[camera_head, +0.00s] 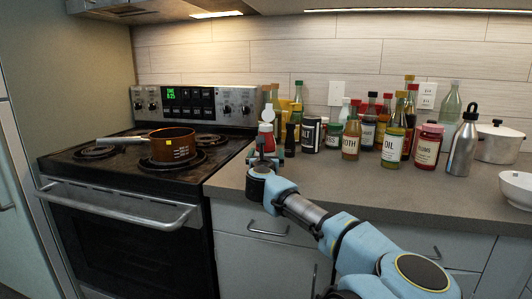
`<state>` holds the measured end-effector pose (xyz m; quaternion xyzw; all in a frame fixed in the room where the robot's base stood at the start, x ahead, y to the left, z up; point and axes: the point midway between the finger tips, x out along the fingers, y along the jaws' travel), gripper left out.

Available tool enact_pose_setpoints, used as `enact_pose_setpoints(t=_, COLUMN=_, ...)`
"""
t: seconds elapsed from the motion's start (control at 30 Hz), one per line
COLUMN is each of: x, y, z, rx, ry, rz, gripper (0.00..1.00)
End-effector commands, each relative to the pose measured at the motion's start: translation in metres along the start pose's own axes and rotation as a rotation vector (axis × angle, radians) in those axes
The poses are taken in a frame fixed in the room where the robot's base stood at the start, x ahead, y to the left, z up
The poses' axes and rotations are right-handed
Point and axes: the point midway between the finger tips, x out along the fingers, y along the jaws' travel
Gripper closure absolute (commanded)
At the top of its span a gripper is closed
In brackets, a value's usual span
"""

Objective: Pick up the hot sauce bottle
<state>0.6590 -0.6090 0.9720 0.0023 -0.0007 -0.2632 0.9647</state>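A small red bottle (266,136) with a pale upper part stands on the counter just right of the stove. It may be the hot sauce bottle, but its label cannot be read. My gripper (265,156) is low at the counter, right in front of this bottle, and hides its lower part. Its fingers seem to lie to either side of the bottle. Whether they touch it cannot be told. Other red-toned bottles, one of them a jar (427,146) with a red lid, stand farther right.
A dark slim bottle (290,138) and a labelled jar (311,135) stand close right of the gripper. Several bottles crowd the counter's back. A copper pan (173,148) sits on the stove (75,162). A steel flask (464,145) stands right. The front counter (345,178) is mostly clear.

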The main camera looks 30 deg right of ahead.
Motion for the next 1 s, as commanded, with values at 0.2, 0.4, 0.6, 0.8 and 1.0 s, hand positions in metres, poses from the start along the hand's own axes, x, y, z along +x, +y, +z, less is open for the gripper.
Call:
enact_pose_setpoints(t=0.2, x=0.0101, y=0.0002, z=-0.0007, rx=0.0, ry=0.0, rz=0.0, gripper=0.0)
enact_pose_setpoints(t=0.4, x=0.0098, y=0.0001, z=-0.0008, rx=0.0, ry=0.0, rz=0.0, gripper=0.07)
enact_pose_setpoints(t=0.6, x=0.0096, y=0.0, z=-0.0007, rx=0.0, ry=0.0, rz=0.0, gripper=0.29)
enact_pose_setpoints(t=0.8, x=0.0096, y=-0.0001, z=-0.0006, rx=0.0, ry=0.0, rz=0.0, gripper=0.52)
enact_pose_setpoints(t=1.0, x=0.0095, y=-0.0001, z=-0.0005, rx=0.0, ry=0.0, rz=0.0, gripper=0.74)
